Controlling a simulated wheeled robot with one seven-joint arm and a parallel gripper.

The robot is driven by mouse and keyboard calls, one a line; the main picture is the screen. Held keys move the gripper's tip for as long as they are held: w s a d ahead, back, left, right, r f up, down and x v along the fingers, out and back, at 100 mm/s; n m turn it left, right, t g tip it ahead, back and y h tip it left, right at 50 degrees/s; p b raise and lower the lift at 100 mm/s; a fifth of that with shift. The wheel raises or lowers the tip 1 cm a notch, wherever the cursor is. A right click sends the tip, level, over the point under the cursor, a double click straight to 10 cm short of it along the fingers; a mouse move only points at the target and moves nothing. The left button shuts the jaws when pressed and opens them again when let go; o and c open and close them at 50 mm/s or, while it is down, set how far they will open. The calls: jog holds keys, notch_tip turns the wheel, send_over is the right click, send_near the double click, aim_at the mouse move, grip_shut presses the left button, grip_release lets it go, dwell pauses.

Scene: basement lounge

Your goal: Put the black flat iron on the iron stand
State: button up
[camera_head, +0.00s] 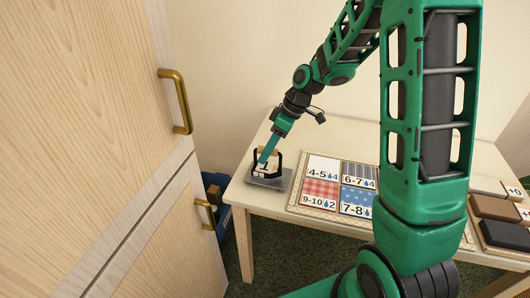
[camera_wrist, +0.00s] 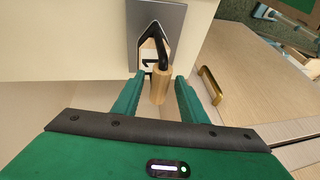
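A small iron with black metal parts, a pale face with a dark mark and a wooden handle (camera_wrist: 159,87) is at the left end of the table. Below it is a flat grey metal plate (camera_head: 277,184), which looks like the iron stand; it also shows in the wrist view (camera_wrist: 174,12). The iron appears to be over or on the plate; I cannot tell whether they touch. My gripper (camera_wrist: 158,82) is open, its fingers on either side of the handle with narrow gaps. In the head view my gripper (camera_head: 264,160) covers part of the iron.
A board of patterned, numbered squares (camera_head: 320,188) lies right of the plate. A tray with brown and black blocks (camera_head: 503,235) is at the table's right. A wooden cabinet with a brass handle (camera_head: 176,101) stands close on the left. A wall is behind.

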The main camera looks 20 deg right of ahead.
jog(key=w+v, duration=0.1)
jog(key=v, duration=1)
jog(key=s+d+m+h, duration=0.1)
jog(key=s+d+m, duration=0.3)
jog(key=s, duration=0.6)
jog(key=s+d+m+h, duration=0.2)
jog(key=s+d+m, duration=0.2)
jog(key=s+m, duration=0.3)
jog(key=s+d+m+h, duration=0.1)
jog(key=s+d+m, duration=0.3)
jog(key=s, duration=1.1)
jog(key=shift+d+r+m+g+h, duration=0.3)
jog(key=shift+m+g+h, duration=0.1)
jog(key=shift+m, duration=0.5)
jog(key=shift+w, duration=0.1)
